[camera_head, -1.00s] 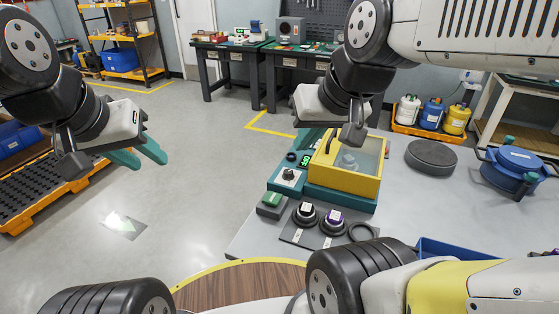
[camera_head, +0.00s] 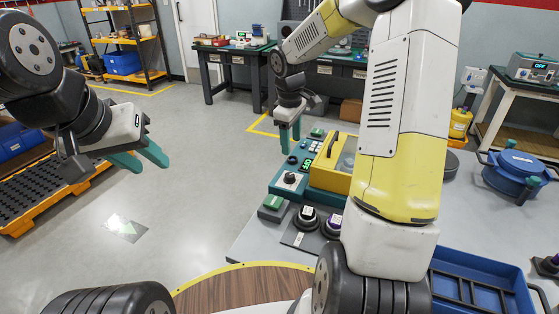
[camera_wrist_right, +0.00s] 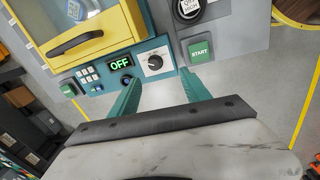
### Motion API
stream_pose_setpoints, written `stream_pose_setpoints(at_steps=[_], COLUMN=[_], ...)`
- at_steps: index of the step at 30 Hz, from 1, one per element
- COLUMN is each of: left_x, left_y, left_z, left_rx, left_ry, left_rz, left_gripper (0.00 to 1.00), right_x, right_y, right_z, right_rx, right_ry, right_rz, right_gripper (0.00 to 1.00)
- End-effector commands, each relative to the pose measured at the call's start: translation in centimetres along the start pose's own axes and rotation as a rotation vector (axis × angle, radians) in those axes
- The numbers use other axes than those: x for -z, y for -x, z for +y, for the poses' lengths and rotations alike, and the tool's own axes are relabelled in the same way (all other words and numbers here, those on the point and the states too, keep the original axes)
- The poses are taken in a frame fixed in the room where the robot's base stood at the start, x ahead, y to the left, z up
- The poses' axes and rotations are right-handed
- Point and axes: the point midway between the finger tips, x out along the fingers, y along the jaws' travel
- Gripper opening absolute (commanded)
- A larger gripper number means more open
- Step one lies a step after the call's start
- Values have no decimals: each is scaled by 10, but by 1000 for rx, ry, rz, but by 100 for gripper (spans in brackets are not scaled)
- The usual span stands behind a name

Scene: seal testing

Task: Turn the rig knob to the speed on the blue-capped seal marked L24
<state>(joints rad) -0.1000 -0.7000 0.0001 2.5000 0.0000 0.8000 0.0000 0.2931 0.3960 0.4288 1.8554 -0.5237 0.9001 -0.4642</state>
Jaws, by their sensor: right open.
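The rig (camera_head: 276,172) is a teal and yellow box on the grey table. Its rig knob (camera_head: 289,179) sits on a white dial plate; it also shows in the right wrist view (camera_wrist_right: 154,62), near a display (camera_wrist_right: 120,64) reading OFF. My right gripper (camera_head: 291,146) is open and empty above the rig's panel. In the wrist view its teal fingertips (camera_wrist_right: 160,79) point at the knob without enclosing it. My left gripper (camera_head: 152,162) is open and empty over the floor at the left.
Black-and-white and purple capped pieces (camera_head: 307,216) stand on a grey plate at the front. A green START button (camera_wrist_right: 200,50) is beside the knob. A blue tray (camera_head: 526,290) is at the front right. A lidded blue pot (camera_head: 515,170) stands behind it. My right arm hides part of the table.

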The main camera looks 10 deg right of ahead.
Motion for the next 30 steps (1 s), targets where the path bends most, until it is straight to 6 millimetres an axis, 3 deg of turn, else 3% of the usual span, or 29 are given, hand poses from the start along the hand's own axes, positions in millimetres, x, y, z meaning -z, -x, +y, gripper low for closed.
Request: stream_pose_setpoints(at_steps=[1, 6, 14, 24, 30], left_x=[0, 0, 0, 0, 0], left_y=[0, 0, 0, 0, 0], left_z=[0, 0, 0, 0, 0], left_rx=[0, 0, 0, 0, 0], left_ry=[0, 0, 0, 0, 0], left_rz=[0, 0, 0, 0, 0], left_gripper=[36, 36, 36, 36, 36], right_x=[6, 19, 24, 23, 23], right_y=[-23, -70, -98, -149, -164], right_z=[8, 24, 28, 23, 22], right_rx=[27, 73, 91, 90, 88], right_ry=[35, 127, 163, 161, 160], right_rz=[-5, -5, -1, -1, -1], right_gripper=[55, 55, 55, 55, 55])
